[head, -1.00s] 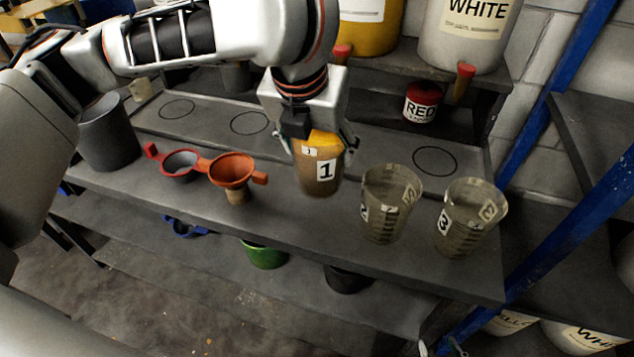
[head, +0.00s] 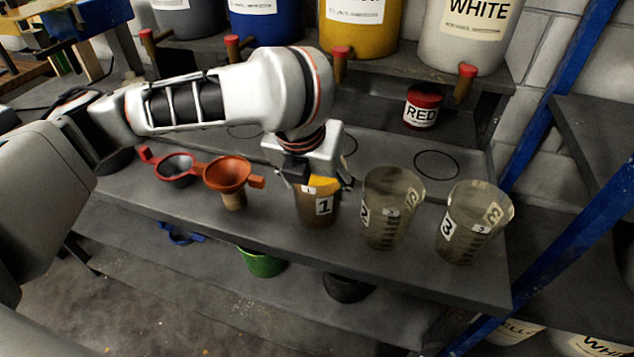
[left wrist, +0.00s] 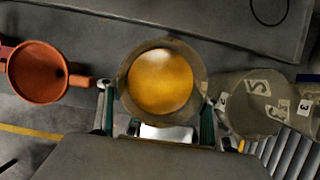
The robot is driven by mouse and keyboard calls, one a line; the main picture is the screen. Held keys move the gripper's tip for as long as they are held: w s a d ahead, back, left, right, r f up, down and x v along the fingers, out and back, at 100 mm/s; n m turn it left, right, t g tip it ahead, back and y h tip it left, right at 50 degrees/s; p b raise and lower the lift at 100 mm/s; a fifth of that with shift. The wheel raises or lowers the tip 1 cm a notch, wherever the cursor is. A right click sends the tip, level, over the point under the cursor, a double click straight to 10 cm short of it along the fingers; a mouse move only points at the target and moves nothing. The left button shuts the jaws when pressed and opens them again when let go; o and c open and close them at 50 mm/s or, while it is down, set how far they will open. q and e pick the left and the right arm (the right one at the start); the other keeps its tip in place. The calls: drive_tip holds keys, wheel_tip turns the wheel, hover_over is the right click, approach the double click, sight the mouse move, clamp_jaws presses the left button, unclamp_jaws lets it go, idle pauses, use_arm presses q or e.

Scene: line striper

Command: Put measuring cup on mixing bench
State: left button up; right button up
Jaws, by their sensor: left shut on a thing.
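The measuring cup marked 1 (head: 320,207) holds yellow-orange contents and is upright at the mixing bench (head: 285,232). In the head view its base appears at the bench top; I cannot tell whether it touches. My left gripper (head: 318,183) is shut on this cup near its rim, from above and behind. In the left wrist view I look down into the cup (left wrist: 162,82), between the fingers of my left gripper (left wrist: 160,105). Cup 2 (head: 388,215) and cup 3 (head: 470,225) stand to its right, apart from it. My right gripper is not in view.
An orange funnel (head: 229,174) and a red-handled strainer (head: 177,168) are left of the cup. A RED can (head: 422,107) stands behind. Large paint buckets (head: 470,35) with taps line the upper shelf. A blue post (head: 560,85) rises at the right.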

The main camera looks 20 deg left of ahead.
use_arm(q)
drive_tip(key=shift+f, duration=0.1)
drive_tip(key=o, duration=2)
drive_tip(key=shift+o, duration=0.2)
drive_tip(key=p+v, duration=0.3)
drive_tip(key=v, duration=0.8)
drive_tip(key=shift+w, duration=0.1)
drive_tip(key=shift+s+r, duration=0.3)
drive_tip(key=shift+r, duration=0.3)
